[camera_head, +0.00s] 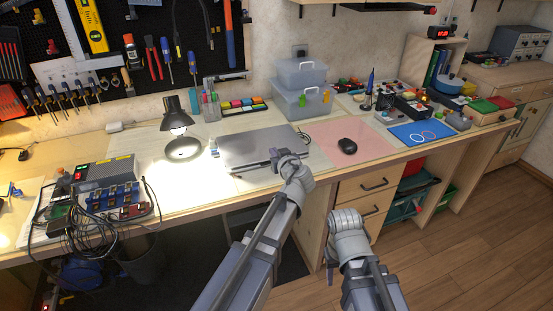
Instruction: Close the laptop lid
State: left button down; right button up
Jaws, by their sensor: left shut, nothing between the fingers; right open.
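The laptop (250,146) is a flat grey slab on the desk, centre of the head view, between the lamp and the pink mat. Its lid looks folded down onto the base; any small gap along its edge is too fine to tell. My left gripper (277,156) is shut and empty at the laptop's right part, overlapping its front right area; whether it touches the lid I cannot tell. My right gripper (346,216) is open and empty, low in front of the drawers, away from the laptop.
A lit desk lamp (174,117) stands left of the laptop. Stacked clear boxes (299,103) stand behind it. A black mouse (347,146) lies on the pink mat (375,140) to the right. Electronics with loose cables (88,222) crowd the desk's left front.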

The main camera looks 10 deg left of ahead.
pick_arm(q)
jog(key=b, duration=0.2)
send_over(268, 159)
jog(key=s+d, duration=0.1)
notch_tip(268, 159, down, 2)
jog(key=shift+s+f+b, duration=0.25)
jog(key=shift+f+b, duration=0.6)
jog(key=shift+f, duration=0.25)
jog(key=shift+d+f+b, duration=0.1)
jog(key=shift+f+b, duration=0.65)
jog(key=shift+b, duration=0.05)
notch_tip(268, 159, down, 2)
jog(key=shift+s+f+b, duration=0.1)
jog(key=shift+s+b, duration=0.05)
jog(key=shift+b, duration=0.9)
jog(key=shift+s+d, duration=0.1)
jog(key=shift+r, duration=0.2)
